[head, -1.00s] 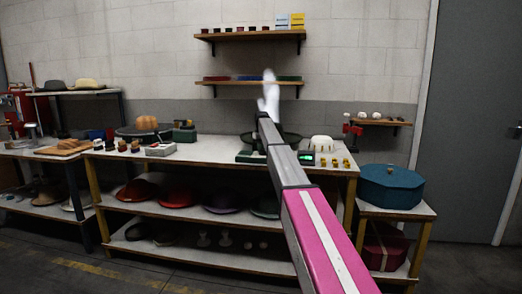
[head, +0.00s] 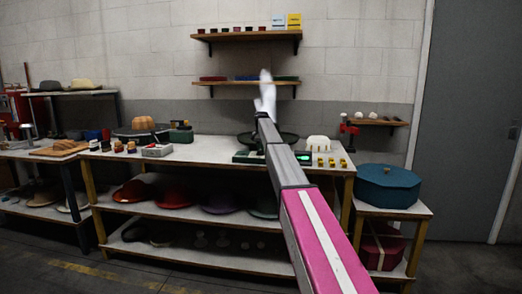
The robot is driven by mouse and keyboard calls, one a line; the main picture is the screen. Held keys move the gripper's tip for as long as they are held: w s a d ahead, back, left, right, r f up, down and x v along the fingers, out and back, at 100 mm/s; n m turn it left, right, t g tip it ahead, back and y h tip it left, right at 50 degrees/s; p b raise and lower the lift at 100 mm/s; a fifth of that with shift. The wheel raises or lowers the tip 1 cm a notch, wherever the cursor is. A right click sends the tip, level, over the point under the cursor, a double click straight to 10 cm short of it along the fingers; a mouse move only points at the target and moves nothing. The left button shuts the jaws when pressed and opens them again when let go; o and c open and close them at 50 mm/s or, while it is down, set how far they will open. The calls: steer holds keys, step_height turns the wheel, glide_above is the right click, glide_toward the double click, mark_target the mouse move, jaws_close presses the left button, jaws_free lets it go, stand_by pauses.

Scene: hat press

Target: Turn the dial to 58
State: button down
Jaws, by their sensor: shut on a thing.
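A green machine base (head: 245,157) stands on the workbench, behind my arm, with a dark round brim-shaped plate (head: 286,138) above it. To its right is a small black box with a lit green display (head: 304,157). The figure on it is too small to read. I cannot make out the dial; my arm covers the middle of this machine. My arm runs from the lower right up to this spot, with a white part of it rising above. My gripper's jaws are hidden behind the arm, so I see neither them nor anything between them.
The workbench (head: 215,150) also holds a white ribbed block (head: 318,143), several small yellow pieces (head: 331,162) and a wooden crown form (head: 144,124) on the left. A teal box (head: 388,185) stands on a lower stand at right. Two wall shelves hang above the bench.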

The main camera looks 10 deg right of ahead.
steer(key=shift+d+m, duration=0.1)
steer(key=shift+m, duration=0.3)
steer(key=c, duration=1)
jaws_free()
steer(key=shift+c, duration=0.2)
steer(key=shift+r, duration=0.1)
step_height(320, 180, up, 11)
steer(key=shift+s+f, duration=0.1)
steer(key=shift+f, duration=0.1)
